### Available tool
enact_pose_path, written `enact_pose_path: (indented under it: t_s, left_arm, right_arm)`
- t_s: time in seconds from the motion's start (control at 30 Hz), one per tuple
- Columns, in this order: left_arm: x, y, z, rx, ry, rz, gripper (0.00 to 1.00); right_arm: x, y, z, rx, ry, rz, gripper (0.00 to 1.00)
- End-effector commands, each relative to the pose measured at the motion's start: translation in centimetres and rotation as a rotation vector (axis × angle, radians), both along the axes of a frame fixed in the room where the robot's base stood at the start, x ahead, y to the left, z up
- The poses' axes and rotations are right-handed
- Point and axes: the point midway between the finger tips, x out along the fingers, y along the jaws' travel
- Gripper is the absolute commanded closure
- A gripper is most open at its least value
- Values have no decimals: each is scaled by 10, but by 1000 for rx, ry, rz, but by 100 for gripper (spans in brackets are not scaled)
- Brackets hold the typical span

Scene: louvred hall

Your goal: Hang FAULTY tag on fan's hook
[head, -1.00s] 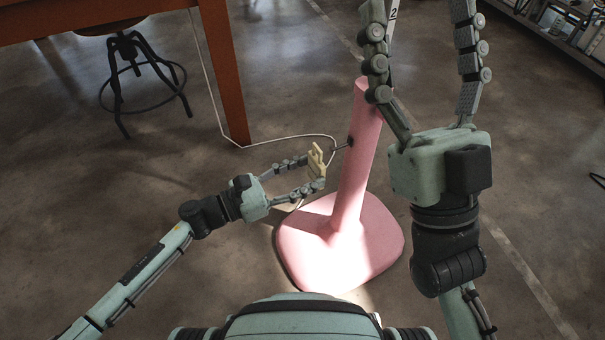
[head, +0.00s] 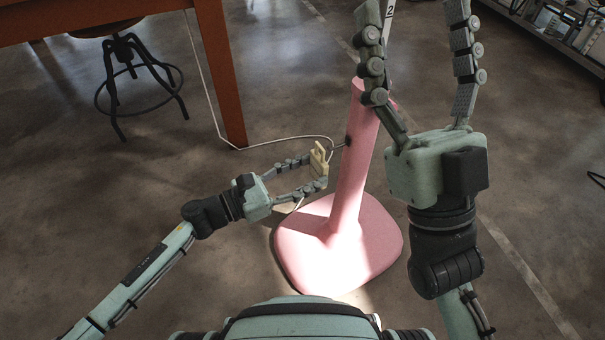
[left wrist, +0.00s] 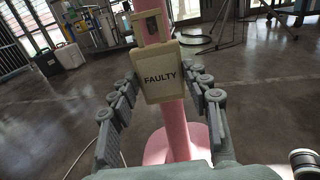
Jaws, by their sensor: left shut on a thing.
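My left gripper (head: 314,174) is shut on the pale yellow FAULTY tag (head: 319,163), which it holds upright just left of the fan's pink pole (head: 350,185). In the left wrist view the FAULTY tag (left wrist: 161,80) faces me between the fingers, with a rectangular opening at its top, in front of the pink pole (left wrist: 178,132). The small dark hook mount (head: 347,141) is on the pole, close to the tag's upper right. I cannot tell whether tag and hook touch. My right gripper (head: 413,12) is open and empty at the upper right, its fingers spread.
The fan's wide pink base (head: 300,250) stands on the brown floor. A white cable (head: 212,105) runs from a wooden table (head: 216,70) towards the pole. A dark stool (head: 135,75) stands at the left, and shelves (head: 570,30) at the upper right. Floor between is clear.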

Motion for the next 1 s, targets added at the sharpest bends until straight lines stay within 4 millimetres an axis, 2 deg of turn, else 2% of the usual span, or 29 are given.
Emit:
enact_pose_path:
  t_s: [0.7,1.0]
  left_arm:
    - [18,-32,0,-2,-1,1,72]
    - [20,-38,1,0,-1,0,72]
  right_arm:
    - [0,0,-9,0,0,0,30]
    - [0,0,-10,0,0,0,30]
